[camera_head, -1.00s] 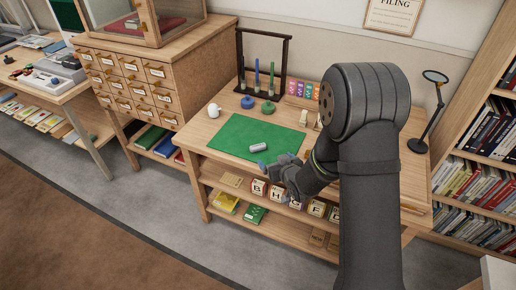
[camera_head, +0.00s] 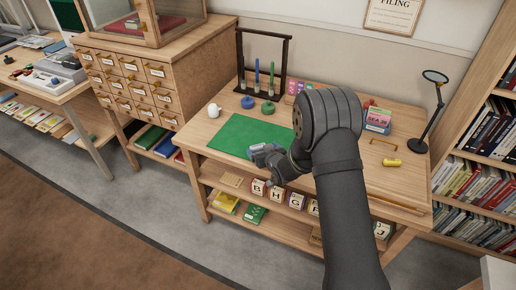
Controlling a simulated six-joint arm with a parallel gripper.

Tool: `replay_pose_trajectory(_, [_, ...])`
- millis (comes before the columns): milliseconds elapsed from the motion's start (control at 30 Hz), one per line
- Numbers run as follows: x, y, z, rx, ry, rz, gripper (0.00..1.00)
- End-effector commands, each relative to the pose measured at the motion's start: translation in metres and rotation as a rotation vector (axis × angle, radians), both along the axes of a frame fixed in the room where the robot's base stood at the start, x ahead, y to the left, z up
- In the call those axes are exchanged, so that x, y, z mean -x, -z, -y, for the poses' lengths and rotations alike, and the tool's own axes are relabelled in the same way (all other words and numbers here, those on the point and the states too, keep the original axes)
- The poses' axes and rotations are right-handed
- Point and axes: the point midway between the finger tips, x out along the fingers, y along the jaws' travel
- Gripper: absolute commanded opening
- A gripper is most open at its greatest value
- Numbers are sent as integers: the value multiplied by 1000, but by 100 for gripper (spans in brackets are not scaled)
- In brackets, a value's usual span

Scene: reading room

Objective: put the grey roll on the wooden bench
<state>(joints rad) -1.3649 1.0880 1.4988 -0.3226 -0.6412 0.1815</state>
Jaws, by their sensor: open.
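The grey roll lies under or between the fingers of my gripper (camera_head: 261,151) and is mostly hidden, so I cannot make out its surface clearly. My gripper is open and low over the front right part of the green mat (camera_head: 232,134). The mat lies on a wooden table (camera_head: 384,176) with shelves below. I cannot tell whether the fingers touch the roll. Another wooden bench (camera_head: 66,97), with tools and a grey device on it, stands at the far left.
A drawer cabinet (camera_head: 140,85) stands left.

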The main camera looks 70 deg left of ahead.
Motion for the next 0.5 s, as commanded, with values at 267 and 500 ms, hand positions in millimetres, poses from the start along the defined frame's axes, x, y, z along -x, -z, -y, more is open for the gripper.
replay_pose_trajectory(267, [4, 15, -35, 0, 0, 0, 89])
replay_pose_trajectory(500, [4, 19, -44, 0, 0, 0, 89])
